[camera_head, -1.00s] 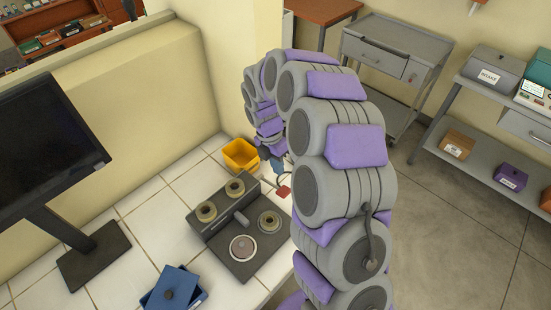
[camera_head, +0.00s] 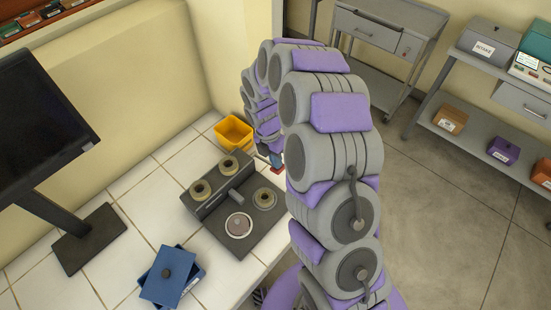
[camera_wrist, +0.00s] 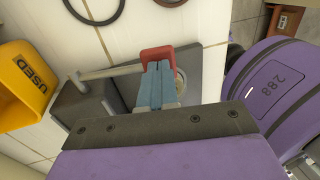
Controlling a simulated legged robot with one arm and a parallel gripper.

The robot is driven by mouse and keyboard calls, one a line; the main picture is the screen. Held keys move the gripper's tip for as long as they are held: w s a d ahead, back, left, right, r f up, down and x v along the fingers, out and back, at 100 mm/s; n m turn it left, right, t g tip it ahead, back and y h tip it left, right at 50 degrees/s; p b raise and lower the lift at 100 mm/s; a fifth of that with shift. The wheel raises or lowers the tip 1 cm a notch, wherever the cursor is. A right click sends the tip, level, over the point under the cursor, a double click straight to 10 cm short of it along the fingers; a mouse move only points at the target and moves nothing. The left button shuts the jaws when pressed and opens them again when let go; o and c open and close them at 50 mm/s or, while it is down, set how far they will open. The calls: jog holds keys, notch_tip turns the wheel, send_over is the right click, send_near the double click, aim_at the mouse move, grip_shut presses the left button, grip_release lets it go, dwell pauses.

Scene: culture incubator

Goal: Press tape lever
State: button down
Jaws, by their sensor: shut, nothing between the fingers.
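The dark grey tape machine (camera_head: 222,215) lies on the white tiled counter, with several round reels on top. A lever with a red end (camera_head: 277,169) sticks out at its right back side. In the wrist view its rod (camera_wrist: 112,71) runs to the red end (camera_wrist: 157,54). My gripper (camera_head: 273,158) has blue fingers, seen in the wrist view (camera_wrist: 157,68). They are shut and empty, with their tips at the red end and partly covering it. I cannot tell whether they touch it. My arm hides part of the machine's right surroundings.
A yellow bin (camera_head: 234,134), marked USED in the wrist view (camera_wrist: 24,90), stands behind the machine. A blue box (camera_head: 170,275) with a tilted lid lies in front. A monitor (camera_head: 40,130) stands at the left. Dark rings (camera_wrist: 95,18) lie on the tiles.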

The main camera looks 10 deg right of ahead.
jog(key=shift+s+d+f+t+y+p, duration=0.35)
jog(key=shift+s+f+t+y, duration=0.1)
jog(key=shift+f+t, duration=0.25)
jog(key=shift+s+d+f+t+y, duration=0.1)
jog(key=shift+f+t+y, duration=0.15)
jog(key=shift+f, duration=0.2)
jog(key=shift+s+d+f+t+y, duration=0.1)
jog(key=shift+f+t+y, duration=0.15)
jog(key=shift+f, duration=0.15)
jog(key=shift+w, duration=0.1)
jog(key=shift+r, duration=0.15)
jog(key=shift+r+p, duration=0.7)
